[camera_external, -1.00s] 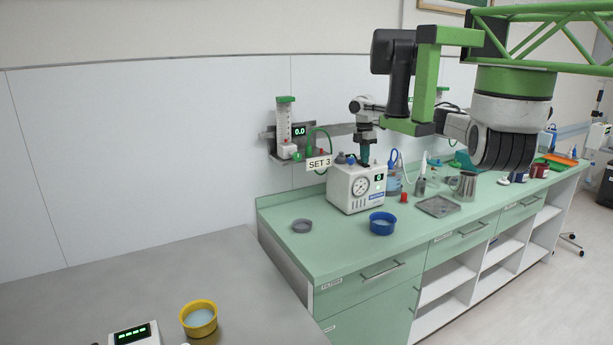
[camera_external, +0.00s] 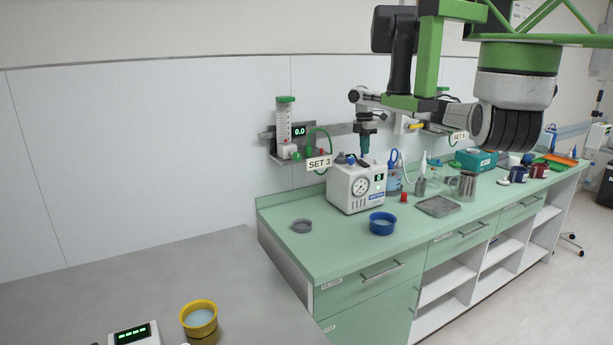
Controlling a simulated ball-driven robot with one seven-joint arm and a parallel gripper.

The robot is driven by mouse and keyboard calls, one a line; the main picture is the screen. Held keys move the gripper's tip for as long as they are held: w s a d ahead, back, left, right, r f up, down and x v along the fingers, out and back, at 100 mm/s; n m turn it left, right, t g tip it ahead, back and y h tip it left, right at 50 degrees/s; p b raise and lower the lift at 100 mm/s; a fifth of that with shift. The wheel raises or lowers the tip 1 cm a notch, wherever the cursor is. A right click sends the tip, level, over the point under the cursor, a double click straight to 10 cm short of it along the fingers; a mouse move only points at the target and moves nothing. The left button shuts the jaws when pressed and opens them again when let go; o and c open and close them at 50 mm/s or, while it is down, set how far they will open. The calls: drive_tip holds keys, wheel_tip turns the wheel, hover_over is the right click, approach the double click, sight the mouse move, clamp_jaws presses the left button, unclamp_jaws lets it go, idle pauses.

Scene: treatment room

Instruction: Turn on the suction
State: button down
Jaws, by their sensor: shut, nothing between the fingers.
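My gripper (camera_external: 364,154) points straight down just above the top of the unit, near that part. It is shut and empty. Whether the fingertips touch the unit is too small to tell. A jar with a blue lid (camera_external: 394,183) stands right of the unit.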

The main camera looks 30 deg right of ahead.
sight(366, 164)
drive_tip(key=shift+r+b, duration=0.55)
drive_tip(key=shift+r, duration=0.1)
wheel_tip(366, 164, up, 9)
drive_tip(key=s+b, duration=0.1)
drive_tip(key=shift+s+b, duration=0.2)
drive_tip(key=shift+b, duration=0.2)
